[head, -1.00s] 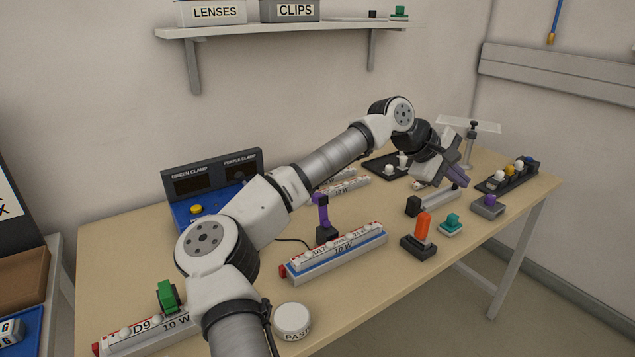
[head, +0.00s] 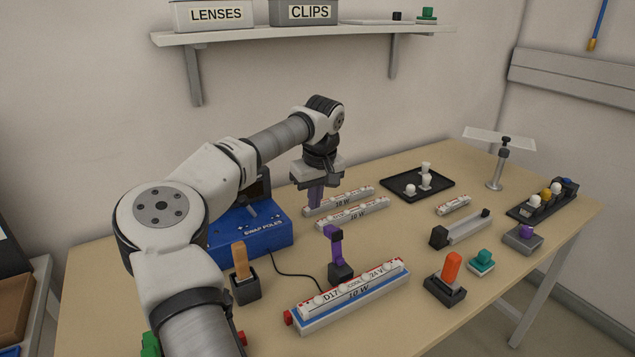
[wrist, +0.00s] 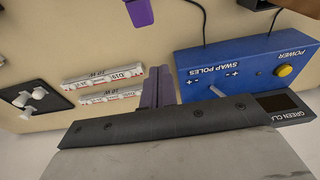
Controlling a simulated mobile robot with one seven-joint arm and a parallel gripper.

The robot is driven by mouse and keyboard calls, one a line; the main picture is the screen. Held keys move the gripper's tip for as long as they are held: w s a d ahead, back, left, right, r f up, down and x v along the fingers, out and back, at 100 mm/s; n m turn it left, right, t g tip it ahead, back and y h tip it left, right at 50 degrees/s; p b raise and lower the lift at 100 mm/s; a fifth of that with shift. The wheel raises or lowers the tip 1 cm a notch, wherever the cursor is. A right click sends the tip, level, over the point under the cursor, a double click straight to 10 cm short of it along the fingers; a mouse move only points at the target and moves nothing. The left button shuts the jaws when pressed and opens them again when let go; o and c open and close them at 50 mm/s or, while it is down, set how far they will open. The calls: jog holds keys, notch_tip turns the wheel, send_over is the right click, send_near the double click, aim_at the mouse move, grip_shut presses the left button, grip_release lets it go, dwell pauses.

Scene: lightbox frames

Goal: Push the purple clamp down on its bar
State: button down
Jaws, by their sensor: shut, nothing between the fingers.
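The purple clamp (head: 333,246) stands upright on a black base just behind the long white "10 W" bar (head: 350,294), which has a blue strip along it. The clamp's bent top is up, clear of the bar. A purple part, probably the clamp (wrist: 138,12), is cut off by the top edge in the wrist view. My gripper (head: 316,205) points down behind and left of the clamp, near two smaller bars, apart from the clamp. Its purple fingers (wrist: 157,88) are together and empty in the wrist view.
A blue "SWAP POLES" box (head: 250,238) stands left of my gripper. An orange-brown peg in a black holder (head: 243,278) is left of the clamp. Two smaller bars (head: 345,207) lie behind it. A red-orange peg (head: 452,268) stands to the right. A cable crosses the table.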

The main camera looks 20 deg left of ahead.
aim_at(333, 243)
jog(key=s+d+f+p, duration=0.2)
jog(key=f, duration=0.1)
jog(key=shift+d+f, duration=0.15)
jog(key=shift+d, duration=0.2)
dwell(0.6)
jog(key=shift+d+t+y, duration=0.15)
jog(key=shift+t+y, duration=0.15)
